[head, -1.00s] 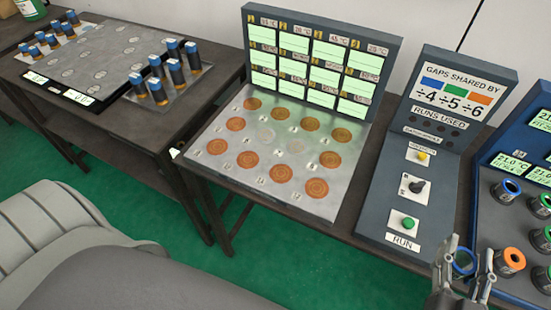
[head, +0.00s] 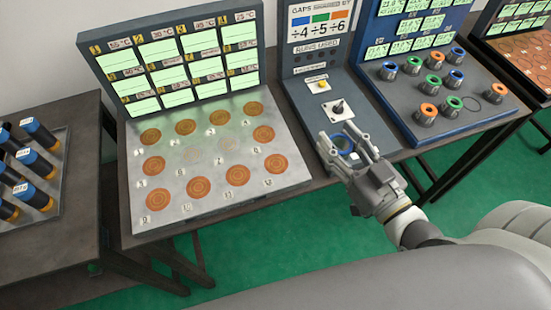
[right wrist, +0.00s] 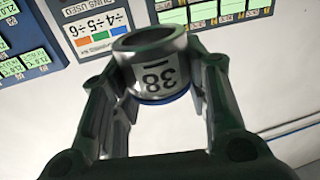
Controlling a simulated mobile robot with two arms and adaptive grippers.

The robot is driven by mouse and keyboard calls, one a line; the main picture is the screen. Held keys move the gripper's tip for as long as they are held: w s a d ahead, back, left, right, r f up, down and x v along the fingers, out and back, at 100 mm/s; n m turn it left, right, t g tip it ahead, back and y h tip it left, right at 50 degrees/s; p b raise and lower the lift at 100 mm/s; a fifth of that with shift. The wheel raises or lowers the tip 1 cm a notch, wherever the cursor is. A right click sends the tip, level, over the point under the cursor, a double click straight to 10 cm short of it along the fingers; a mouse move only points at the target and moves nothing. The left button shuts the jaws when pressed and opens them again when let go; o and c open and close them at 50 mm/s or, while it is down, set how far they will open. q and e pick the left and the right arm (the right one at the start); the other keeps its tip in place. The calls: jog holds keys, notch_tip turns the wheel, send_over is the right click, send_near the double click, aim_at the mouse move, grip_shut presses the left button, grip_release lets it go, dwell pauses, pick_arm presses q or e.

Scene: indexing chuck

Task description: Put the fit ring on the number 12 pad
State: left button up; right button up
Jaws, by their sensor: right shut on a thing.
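My right gripper (head: 347,146) is shut on a ring-shaped part with a blue rim (head: 343,142), held above the front of the grey control panel. The right wrist view shows this hollow ring (right wrist: 157,68) between the fingers (right wrist: 155,90), with a "38" label and its blue rim at the lower end. The metal plate (head: 208,205) with round pads lies left of the gripper. The number 12 pad (head: 275,164) appears to be the copper disc at the plate's front right corner, and it is bare. The small numbers are hard to read. My left gripper is not in view.
The control panel (head: 368,112) has a yellow button and a black switch; my gripper covers its lower part. A blue rack (head: 398,92) with several coloured rings stands to the right. A display board (head: 255,84) rises behind the plate. Dark-bodied cylinders (head: 40,134) stand far left.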

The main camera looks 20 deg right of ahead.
jog(key=w+a+f+b, duration=0.3)
jog(key=w+a+f, duration=0.1)
jog(key=w+a+f+b, duration=0.4)
jog(key=a, duration=0.1)
jog(key=shift+w+f, duration=0.1)
jog(key=shift+w, duration=0.2)
jog(key=shift+w+a+f, duration=0.2)
jog(key=shift+w+f, duration=0.05)
jog(key=shift+f, duration=0.2)
jog(key=f, duration=0.3)
jog(key=shift+w+a+f, duration=0.15)
jog(key=shift+a+f, duration=0.05)
jog(key=shift+f, duration=0.05)
